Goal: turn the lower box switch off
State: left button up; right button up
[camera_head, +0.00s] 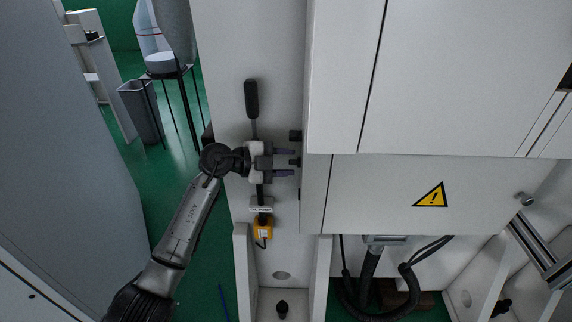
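A large white cabinet box (400,180) with a yellow warning sign (430,195) stands right of a narrow white panel. On its left side are two small black parts that look like switches: an upper one (295,136) and a lower one (294,162). My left gripper (284,162) points right, in front of the panel. Its two fingers are apart, one above the other, with the lower switch at their tips, between them in the picture. I cannot tell whether they touch it. The switch's position is not readable. My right gripper is out of view.
A black-handled lever (251,98) rises above my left gripper. A yellow part (263,229) hangs below it. Thick black cables (370,285) run under the box. A grey bin (141,112) and a black stand stand on the green floor at left.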

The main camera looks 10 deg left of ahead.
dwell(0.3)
pick_arm(q)
grip_shut()
jog(key=n+p, duration=0.1)
jog(key=p, duration=0.4)
jog(key=shift+g+p, duration=0.3)
jog(key=shift+p, duration=0.1)
grip_release()
dwell(0.3)
